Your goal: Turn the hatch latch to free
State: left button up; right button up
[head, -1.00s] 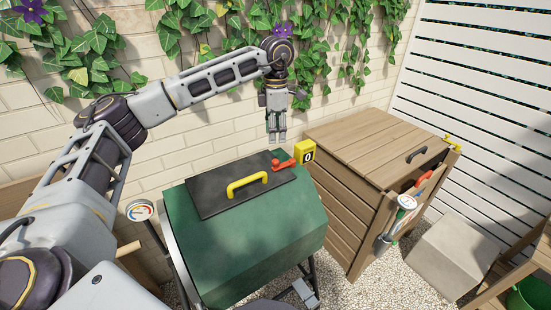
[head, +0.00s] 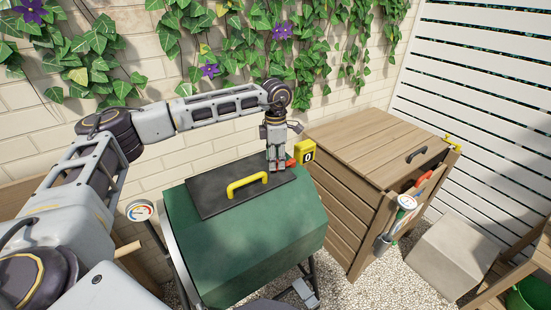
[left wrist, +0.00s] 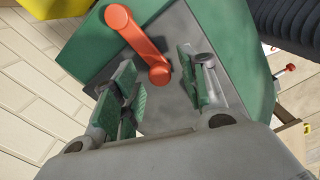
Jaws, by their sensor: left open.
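The green drum (head: 255,250) stands in the middle of the head view, with a dark hatch (head: 215,195) on top carrying a yellow handle (head: 247,182). The orange-red latch is at the hatch's right end, mostly hidden behind my left gripper (head: 275,170) in the head view. The latch lever (left wrist: 137,42) shows clearly in the left wrist view. My left gripper (left wrist: 163,88) is open there, its fingers pointing at the hatch. The latch's round pivot end lies between the fingers in that picture; I cannot tell whether they touch it. My right gripper is not in view.
A yellow counter box (head: 305,151) reading 0 sits close right of the left gripper. A wooden bin (head: 365,150) stands to the right. A dial gauge (head: 139,210) is at the drum's left. A brick wall with ivy is behind.

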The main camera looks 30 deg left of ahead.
pick_arm(q)
grip_shut()
dwell(0.3)
